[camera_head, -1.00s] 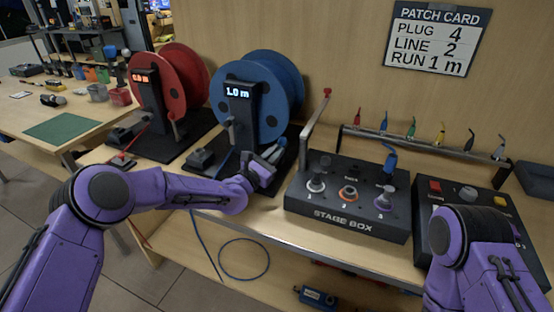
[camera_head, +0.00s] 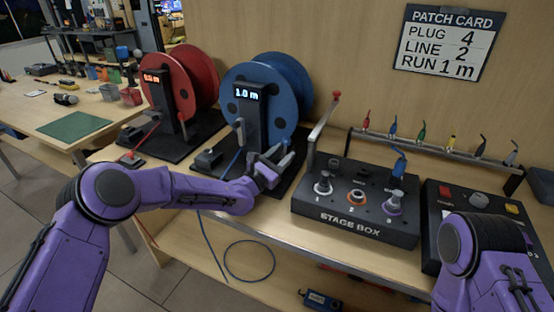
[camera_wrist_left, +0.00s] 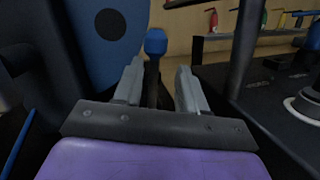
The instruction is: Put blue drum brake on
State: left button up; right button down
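The blue drum (camera_head: 291,86) stands on a dark base, with a black post reading "1.0 m" (camera_head: 249,93) in front. My left gripper (camera_head: 275,155) is at the right front of this drum, low over its base. In the left wrist view, a dark lever with a blue knob (camera_wrist_left: 155,42) stands upright between the two grey fingers of the gripper (camera_wrist_left: 157,88). The fingers are apart, with gaps visible on both sides of the lever. In the head view the gripper hides most of that lever. My right forearm shows at lower right; its gripper is out of view.
The red drum (camera_head: 196,82) stands to the left. The stage box (camera_head: 352,222) is just right of the left gripper, with a tall red-tipped lever (camera_head: 322,130) at its left edge. A rack of coloured plugs (camera_head: 436,147) is behind. A blue cable (camera_head: 205,240) hangs off the front edge.

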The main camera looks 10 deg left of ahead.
pick_arm(q)
jog(key=b+v, duration=0.1)
jog(key=v, duration=0.9)
jog(key=shift+a, duration=0.1)
jog(key=shift+s, duration=0.1)
